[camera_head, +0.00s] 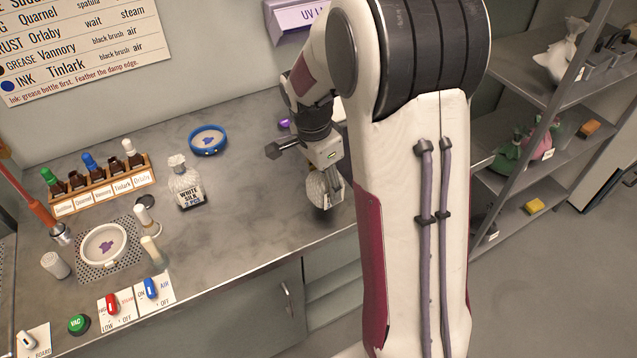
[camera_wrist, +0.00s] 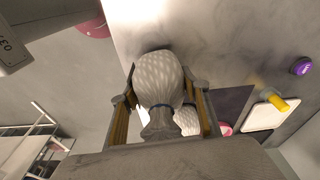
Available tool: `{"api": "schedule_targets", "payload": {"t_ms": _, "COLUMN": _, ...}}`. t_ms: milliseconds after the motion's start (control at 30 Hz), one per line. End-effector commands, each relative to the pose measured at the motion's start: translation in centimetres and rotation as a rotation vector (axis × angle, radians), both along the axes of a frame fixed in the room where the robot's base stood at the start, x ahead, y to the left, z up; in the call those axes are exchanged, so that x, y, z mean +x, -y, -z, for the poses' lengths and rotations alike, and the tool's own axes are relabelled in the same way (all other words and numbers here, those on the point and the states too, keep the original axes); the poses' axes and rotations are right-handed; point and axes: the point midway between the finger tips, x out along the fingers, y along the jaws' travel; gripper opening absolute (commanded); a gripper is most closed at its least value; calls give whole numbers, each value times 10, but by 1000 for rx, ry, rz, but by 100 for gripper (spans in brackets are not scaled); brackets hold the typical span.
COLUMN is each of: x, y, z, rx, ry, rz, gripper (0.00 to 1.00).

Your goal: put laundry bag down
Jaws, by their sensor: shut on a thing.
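The laundry bag (camera_head: 316,187) is pale, with a mesh-like pattern. It hangs at my gripper (camera_head: 330,192) over the right part of the counter, near its front edge. In the wrist view the bag (camera_wrist: 158,78) fills the space between the two fingers, its neck gathered with a dark blue tie. A smaller patterned pale part (camera_wrist: 187,121) shows beside the neck. My gripper is shut on the bag. I cannot tell whether the bag's underside touches the counter.
The grey counter (camera_head: 250,215) has free room left of the gripper. A pale patterned item labelled "WHITE SILK 2 PCS" (camera_head: 187,183) stands there, with a blue-rimmed dish (camera_head: 208,140) behind it. A bottle rack (camera_head: 100,188) is farther left. Shelves (camera_head: 530,110) stand at right.

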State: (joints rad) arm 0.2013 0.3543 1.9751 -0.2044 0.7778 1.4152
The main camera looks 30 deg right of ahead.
Motion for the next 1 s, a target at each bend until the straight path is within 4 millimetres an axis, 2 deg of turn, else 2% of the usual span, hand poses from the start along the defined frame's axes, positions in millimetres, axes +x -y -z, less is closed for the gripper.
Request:
{"api": "schedule_targets", "payload": {"t_ms": 133, "x": 8, "y": 0, "z": 0, "rx": 0, "ry": 0, "rz": 0, "gripper": 18}}
{"api": "schedule_targets", "payload": {"t_ms": 567, "x": 10, "y": 0, "z": 0, "rx": 0, "ry": 0, "rz": 0, "gripper": 18}}
{"api": "schedule_targets", "payload": {"t_ms": 867, "x": 29, "y": 0, "z": 0, "rx": -1, "ry": 1, "rz": -1, "gripper": 18}}
{"api": "schedule_targets", "payload": {"t_ms": 1000, "x": 28, "y": 0, "z": 15, "rx": 0, "ry": -2, "rz": -1, "gripper": 18}}
